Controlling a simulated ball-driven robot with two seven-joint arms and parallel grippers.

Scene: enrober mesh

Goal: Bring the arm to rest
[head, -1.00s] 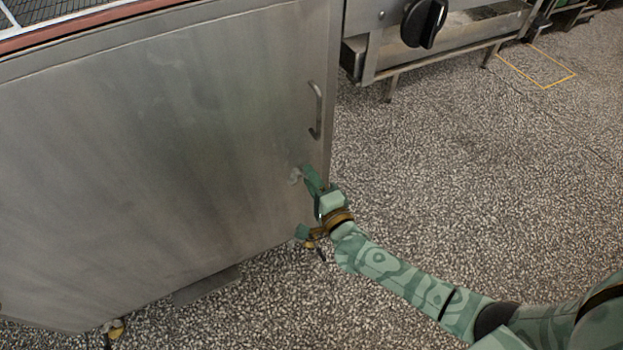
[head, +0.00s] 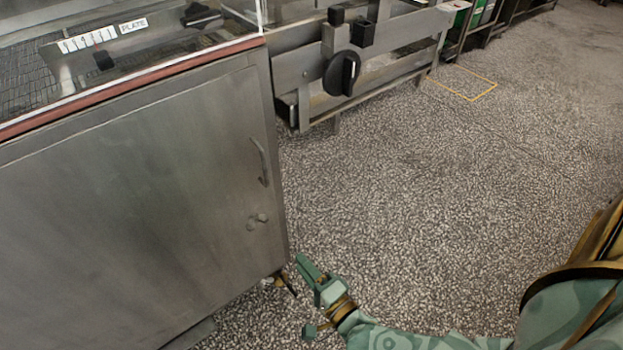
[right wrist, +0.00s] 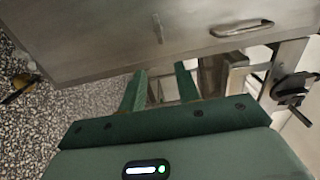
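My right gripper (head: 308,298) is in the lower middle of the head view, over the speckled floor, just right of the steel cabinet's lower corner. Its two green fingers are spread wide with nothing between them. In the right wrist view the same fingers (right wrist: 160,90) stand apart, pointing toward the cabinet door (right wrist: 120,30), with a gap to it. The gripper touches neither. My left gripper is not in view.
A machine frame with a black knob (head: 341,73) stands beyond the cabinet; it also shows in the right wrist view (right wrist: 292,88). A glazed, red-edged top (head: 130,82) sits above the cabinet. Open floor (head: 430,190) lies to the right, with a yellow outline (head: 480,95) farther back.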

